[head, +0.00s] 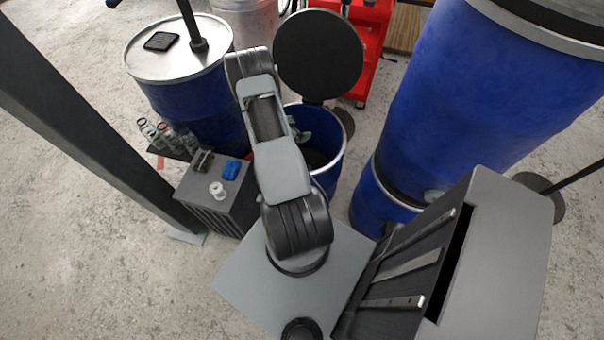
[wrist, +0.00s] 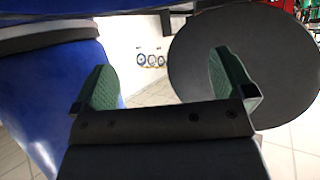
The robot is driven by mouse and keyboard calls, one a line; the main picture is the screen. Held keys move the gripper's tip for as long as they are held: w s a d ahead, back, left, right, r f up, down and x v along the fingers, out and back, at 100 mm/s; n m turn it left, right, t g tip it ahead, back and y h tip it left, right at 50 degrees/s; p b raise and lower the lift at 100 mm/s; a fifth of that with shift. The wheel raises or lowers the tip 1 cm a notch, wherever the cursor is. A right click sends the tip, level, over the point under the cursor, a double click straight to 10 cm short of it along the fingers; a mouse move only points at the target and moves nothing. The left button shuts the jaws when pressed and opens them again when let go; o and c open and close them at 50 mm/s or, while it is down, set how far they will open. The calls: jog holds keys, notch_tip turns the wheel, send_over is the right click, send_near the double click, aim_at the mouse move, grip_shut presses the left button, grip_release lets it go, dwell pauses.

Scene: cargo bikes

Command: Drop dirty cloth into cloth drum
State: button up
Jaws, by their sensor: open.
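My gripper (wrist: 166,85) is open in the wrist view, its two green-padded fingers wide apart with nothing between them. In the head view my arm reaches over an open blue drum (head: 334,167) with a dark inside; this looks like the cloth drum. My arm hides part of its rim and mouth. A small greenish patch shows beside my arm at the mouth, and I cannot tell whether it is a gripper finger or cloth. A small blue item (head: 231,170) lies on a grey box; I cannot tell whether it is the dirty cloth.
A round black disc (head: 318,55) stands behind the drum and also shows in the wrist view (wrist: 243,62). A closed blue drum (head: 190,95) is at left. Large blue drums (head: 470,90) stand at right. The grey box (head: 218,205) is left of my arm.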

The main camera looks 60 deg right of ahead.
jog(key=v, duration=1)
jog(key=shift+b, duration=0.3)
